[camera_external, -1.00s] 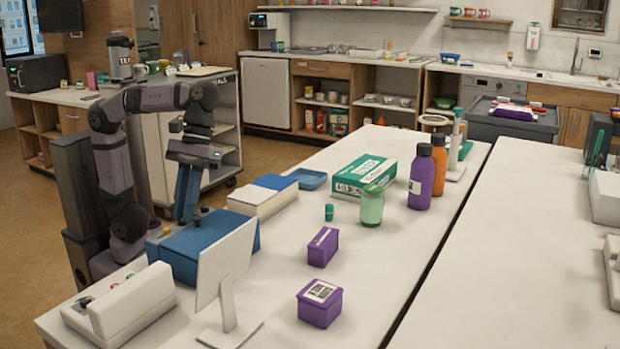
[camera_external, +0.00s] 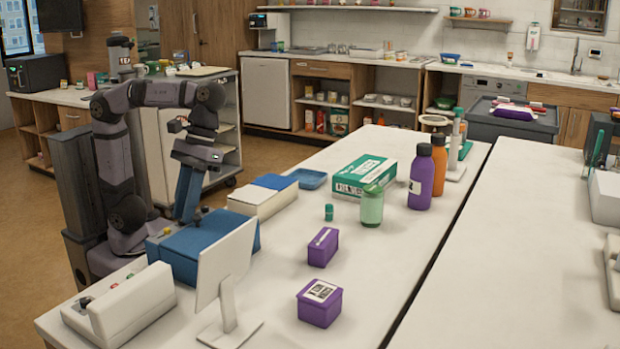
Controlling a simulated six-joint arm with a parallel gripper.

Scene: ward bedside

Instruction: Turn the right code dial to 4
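My gripper (camera_external: 187,218) points down at the back edge of a blue box (camera_external: 212,246) on the near left of the white table. Its fingertips are at or just above the box top, partly hidden, and I cannot tell whether they are open or shut. A small light-coloured round part (camera_external: 166,232) shows on the box's left end. I cannot make out the right code dial or any numbers, as the face of the box toward my arm is turned away from the camera.
A white tilted panel on a stand (camera_external: 226,277) stands right in front of the blue box. A white device with buttons (camera_external: 122,305) is at left. A white and blue box (camera_external: 264,197) lies behind.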

